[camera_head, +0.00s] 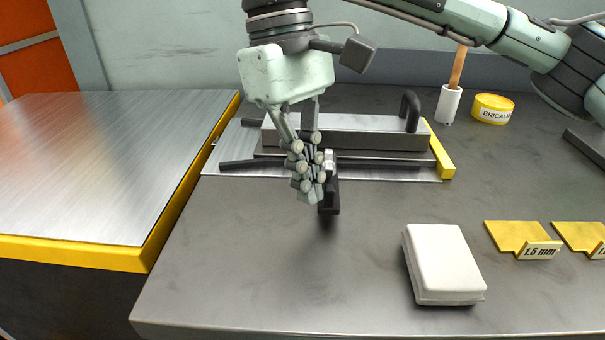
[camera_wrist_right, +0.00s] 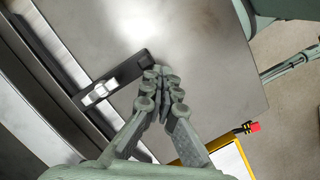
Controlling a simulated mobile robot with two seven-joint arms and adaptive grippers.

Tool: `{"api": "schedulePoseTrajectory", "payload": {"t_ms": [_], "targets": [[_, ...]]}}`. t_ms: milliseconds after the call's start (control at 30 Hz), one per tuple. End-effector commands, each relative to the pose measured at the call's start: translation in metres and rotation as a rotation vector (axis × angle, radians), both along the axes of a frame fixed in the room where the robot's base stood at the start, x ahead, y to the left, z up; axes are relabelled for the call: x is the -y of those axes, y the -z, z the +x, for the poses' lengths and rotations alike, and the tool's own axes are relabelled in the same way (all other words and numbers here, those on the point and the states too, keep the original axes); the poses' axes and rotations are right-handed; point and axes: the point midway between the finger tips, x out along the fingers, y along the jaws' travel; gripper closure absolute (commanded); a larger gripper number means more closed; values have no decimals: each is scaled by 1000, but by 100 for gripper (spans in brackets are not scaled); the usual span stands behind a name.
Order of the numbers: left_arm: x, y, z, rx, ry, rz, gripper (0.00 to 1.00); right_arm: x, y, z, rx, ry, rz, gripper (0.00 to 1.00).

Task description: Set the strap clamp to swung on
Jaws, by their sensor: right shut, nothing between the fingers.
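The strap clamp (camera_head: 329,190) is a dark strap or lever with a silver hinge, at the front edge of the die block on the bench. It also shows in the right wrist view (camera_wrist_right: 130,68), where its black end reaches out over the bare bench from the silver hinge. My right gripper (camera_head: 313,196) is shut and empty, right beside the clamp's black end. In the right wrist view its fingertips (camera_wrist_right: 159,72) lie at or near that end; I cannot tell if they touch. My left gripper is not in view.
A metal die block (camera_head: 350,134) with a black handle (camera_head: 410,110) sits behind the clamp on a thin plate. A white block (camera_head: 440,262) and yellow gauge labels (camera_head: 520,236) are at right. A yellow tin (camera_head: 492,108) stands behind. The front middle bench is clear.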

Motion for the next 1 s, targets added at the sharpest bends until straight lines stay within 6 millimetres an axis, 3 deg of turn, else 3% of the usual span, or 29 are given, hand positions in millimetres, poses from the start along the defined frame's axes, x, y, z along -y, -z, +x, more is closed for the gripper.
{"api": "schedulePoseTrajectory", "payload": {"t_ms": [600, 767, 1000], "targets": [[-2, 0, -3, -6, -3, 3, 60, 2, -4, 0, -1, -1, -6, 100], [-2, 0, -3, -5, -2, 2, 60, -2, -25, 5, 3, 0, -6, 100], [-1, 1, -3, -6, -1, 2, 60, -11, -76, 15, 5, 3, -3, 100]]}}
